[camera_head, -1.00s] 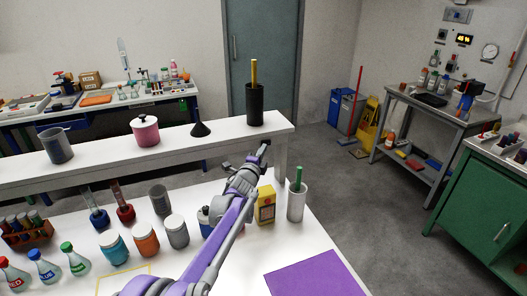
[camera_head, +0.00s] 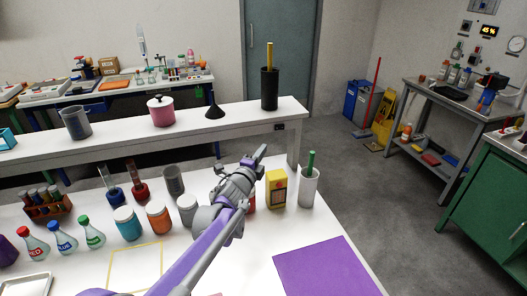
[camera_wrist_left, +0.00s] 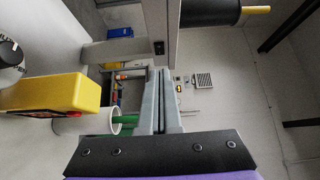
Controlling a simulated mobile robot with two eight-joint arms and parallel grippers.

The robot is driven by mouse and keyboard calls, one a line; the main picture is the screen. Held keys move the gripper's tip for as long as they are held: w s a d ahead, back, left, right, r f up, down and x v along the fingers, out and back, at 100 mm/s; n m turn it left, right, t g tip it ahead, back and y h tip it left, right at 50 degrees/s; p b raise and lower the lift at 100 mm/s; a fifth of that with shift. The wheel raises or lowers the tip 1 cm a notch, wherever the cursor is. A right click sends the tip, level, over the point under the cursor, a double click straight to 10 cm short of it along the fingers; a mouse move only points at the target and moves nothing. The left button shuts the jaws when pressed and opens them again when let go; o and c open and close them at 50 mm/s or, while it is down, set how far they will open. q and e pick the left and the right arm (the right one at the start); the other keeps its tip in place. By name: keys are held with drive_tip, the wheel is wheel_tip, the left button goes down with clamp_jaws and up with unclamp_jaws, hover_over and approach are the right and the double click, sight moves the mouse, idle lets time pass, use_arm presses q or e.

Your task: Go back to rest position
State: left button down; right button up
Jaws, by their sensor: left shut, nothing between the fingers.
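My left gripper (camera_head: 257,158) reaches in over the white front table (camera_head: 215,277) and is shut with nothing in it. Its tip is above the table's back part, left of the yellow box (camera_head: 276,189) and the white cup with a green stick (camera_head: 309,186). In the left wrist view the closed fingers (camera_wrist_left: 160,100) point forward, close to the cup (camera_wrist_left: 118,120) and the yellow box (camera_wrist_left: 60,95), apart from both as far as I can see. My right gripper is not in view.
Jars, flasks and a tube rack (camera_head: 47,203) stand on the table's left part. A purple mat (camera_head: 325,267) lies at the right. A raised shelf behind holds a black cylinder (camera_head: 269,89), a pink pot (camera_head: 161,111) and a grey mug (camera_head: 76,123).

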use_arm(q)
drive_tip(key=s+a+n+g+y+p, duration=0.1)
drive_tip(key=s+a+n+g+y, duration=0.15)
drive_tip(key=s+a+n, duration=0.45)
drive_tip(key=s+a+n+g+y+p, duration=0.1)
drive_tip(key=s+a+n+y, duration=0.25)
drive_tip(key=s, duration=0.55)
drive_tip(key=s+f+n+g, duration=0.2)
drive_tip(key=s+f+n, duration=0.1)
drive_tip(key=s, duration=0.6)
drive_tip(key=s+f+n+g+p, duration=0.1)
drive_tip(key=s+f+n+g, duration=0.2)
drive_tip(key=s+f, duration=0.3)
drive_tip(key=s+f+n+g+h+p, duration=0.1)
drive_tip(key=s+f+n+g, duration=0.2)
drive_tip(key=s, duration=1.1)
wheel_tip(320, 180, down, 2)
drive_tip(key=shift+f+n, duration=0.1)
drive_tip(key=shift+n, duration=0.75)
drive_tip(key=shift+a+g, duration=0.1)
drive_tip(key=shift+g, duration=0.15)
